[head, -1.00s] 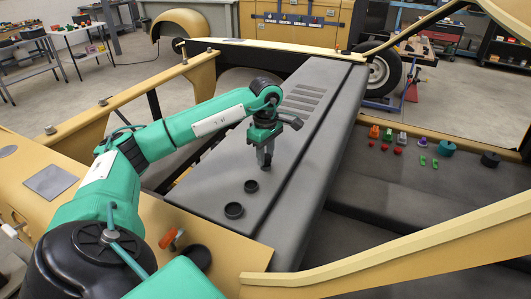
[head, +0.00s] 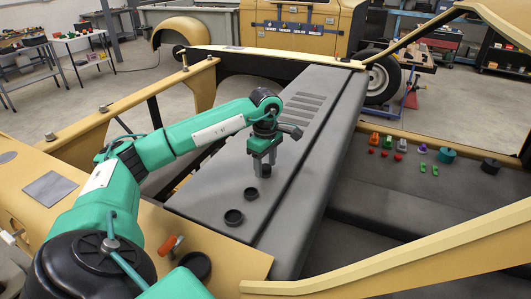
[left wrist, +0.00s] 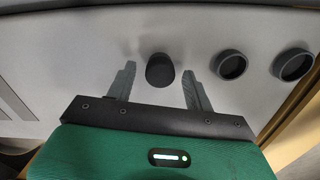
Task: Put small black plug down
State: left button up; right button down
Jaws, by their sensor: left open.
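The small black plug (head: 265,172) stands on the long grey panel, beside two black cups. In the left wrist view the plug (left wrist: 160,70) shows as a dark round piece between the two spread fingers, with a gap on each side. My left gripper (head: 264,162) points down over the plug and is open. In the left wrist view the left gripper (left wrist: 158,88) holds nothing. My right gripper is not in view.
A small black cup (head: 251,193) and a larger black cup (head: 233,217) stand in a row with the plug. Several coloured small pieces (head: 400,149), a teal cylinder (head: 446,155) and a black cylinder (head: 490,166) lie on the right-hand panel. The grey panel (head: 290,150) is otherwise largely clear.

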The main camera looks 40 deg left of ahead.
aim_at(266, 166)
pick_arm(q)
jog(key=shift+r, duration=0.4)
notch_tip(266, 166, up, 6)
jog(key=shift+f+b, duration=0.15)
jog(key=shift+b, duration=0.85)
notch_tip(266, 166, up, 6)
